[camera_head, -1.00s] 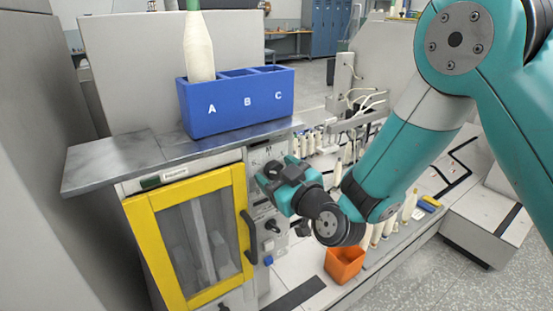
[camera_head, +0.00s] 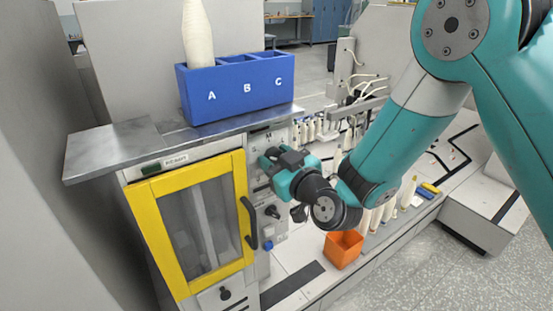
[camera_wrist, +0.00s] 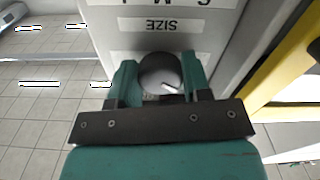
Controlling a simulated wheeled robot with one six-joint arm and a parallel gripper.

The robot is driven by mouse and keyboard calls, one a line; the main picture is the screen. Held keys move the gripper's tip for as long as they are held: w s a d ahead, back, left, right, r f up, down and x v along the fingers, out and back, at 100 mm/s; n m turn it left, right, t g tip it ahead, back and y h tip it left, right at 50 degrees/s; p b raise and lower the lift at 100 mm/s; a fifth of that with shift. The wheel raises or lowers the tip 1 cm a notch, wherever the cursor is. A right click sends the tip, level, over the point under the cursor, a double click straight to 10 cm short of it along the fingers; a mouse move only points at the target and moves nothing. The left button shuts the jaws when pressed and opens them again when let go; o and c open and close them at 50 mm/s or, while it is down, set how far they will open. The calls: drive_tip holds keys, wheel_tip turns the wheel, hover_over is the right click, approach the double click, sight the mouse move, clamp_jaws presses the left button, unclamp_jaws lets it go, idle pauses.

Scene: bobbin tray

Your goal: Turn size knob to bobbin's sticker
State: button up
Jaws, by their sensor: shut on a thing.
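The size knob (camera_wrist: 160,74) is a dark round knob with a white pointer line, on a grey panel under a label reading SIZE, upside down in the wrist view. My gripper (camera_wrist: 159,82) is shut on it, one teal finger on each side. The white line points toward the lower right in that view. In the head view my gripper (camera_head: 268,160) is at the panel beside the yellow-framed door and hides the knob. A cream bobbin (camera_head: 198,38) stands upright in compartment A of the blue box (camera_head: 245,98). Its top is cut off and no sticker shows.
The blue box stands on a metal shelf (camera_head: 110,155) above the yellow-framed door (camera_head: 202,222). A dark door handle (camera_head: 249,224) and another knob (camera_head: 272,211) are close below my gripper. An orange bin (camera_head: 343,249) and several bobbins stand to the right.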

drive_tip(key=m, duration=0.3)
drive_tip(key=shift+m, duration=0.4)
drive_tip(key=m, duration=0.3)
drive_tip(key=shift+m, duration=0.4)
drive_tip(key=m+p, duration=0.1)
drive_tip(key=m, duration=1)
drive_tip(key=shift+r+m+p, duration=0.1)
drive_tip(key=shift+m+p, duration=0.2)
drive_tip(key=shift+m, duration=1.9)
drive_tip(key=o, duration=0.9)
drive_tip(key=shift+o, duration=0.2)
